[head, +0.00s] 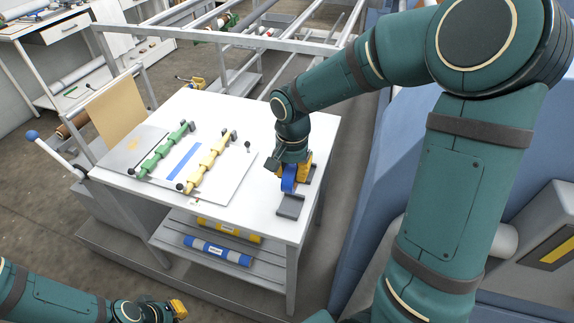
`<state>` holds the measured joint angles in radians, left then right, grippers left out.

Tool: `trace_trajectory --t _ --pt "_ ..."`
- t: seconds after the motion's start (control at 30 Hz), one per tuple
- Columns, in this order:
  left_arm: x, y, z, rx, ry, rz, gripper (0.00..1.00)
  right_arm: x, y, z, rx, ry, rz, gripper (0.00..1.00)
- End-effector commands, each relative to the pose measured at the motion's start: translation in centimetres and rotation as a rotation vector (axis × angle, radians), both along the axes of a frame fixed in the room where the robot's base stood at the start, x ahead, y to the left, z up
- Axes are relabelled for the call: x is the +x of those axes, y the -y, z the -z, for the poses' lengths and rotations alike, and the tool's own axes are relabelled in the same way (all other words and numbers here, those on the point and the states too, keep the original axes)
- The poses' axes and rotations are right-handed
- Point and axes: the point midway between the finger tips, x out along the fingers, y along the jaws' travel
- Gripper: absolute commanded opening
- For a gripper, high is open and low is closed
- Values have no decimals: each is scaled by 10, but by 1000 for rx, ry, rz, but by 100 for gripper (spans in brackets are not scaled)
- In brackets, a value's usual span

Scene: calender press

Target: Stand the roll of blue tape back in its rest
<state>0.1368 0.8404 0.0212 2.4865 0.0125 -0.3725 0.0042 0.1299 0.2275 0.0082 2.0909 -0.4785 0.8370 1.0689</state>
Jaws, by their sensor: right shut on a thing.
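The roll of blue tape (289,179) is near the right edge of the white table, upright, between the yellow fingers of my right gripper (291,174). My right gripper is shut on it from above. A grey rest (290,206) lies on the table just in front of the roll; another grey part shows to the right of the gripper. I cannot tell whether the roll touches the rest or the table. My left gripper (178,309) is low at the bottom of the view, away from the table, and its finger opening cannot be made out.
The white table (262,215) holds a pale board with a green bar (165,150), a yellow bar (211,161) and a blue strip (183,161). Blue and yellow rolls (217,250) lie on the shelf below. A blue machine body (385,155) stands close to the right.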

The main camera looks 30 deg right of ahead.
Motion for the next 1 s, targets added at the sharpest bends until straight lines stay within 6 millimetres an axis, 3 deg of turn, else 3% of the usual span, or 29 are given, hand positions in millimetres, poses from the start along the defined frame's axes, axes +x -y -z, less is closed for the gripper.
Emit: trace_trajectory --t 0.7,1.0 --pt "-6 2 49 1 -16 12 0 0 0 61 -1 -1 -1 0" --pt "-11 3 60 -2 -27 20 0 0 0 73 0 0 -1 0"
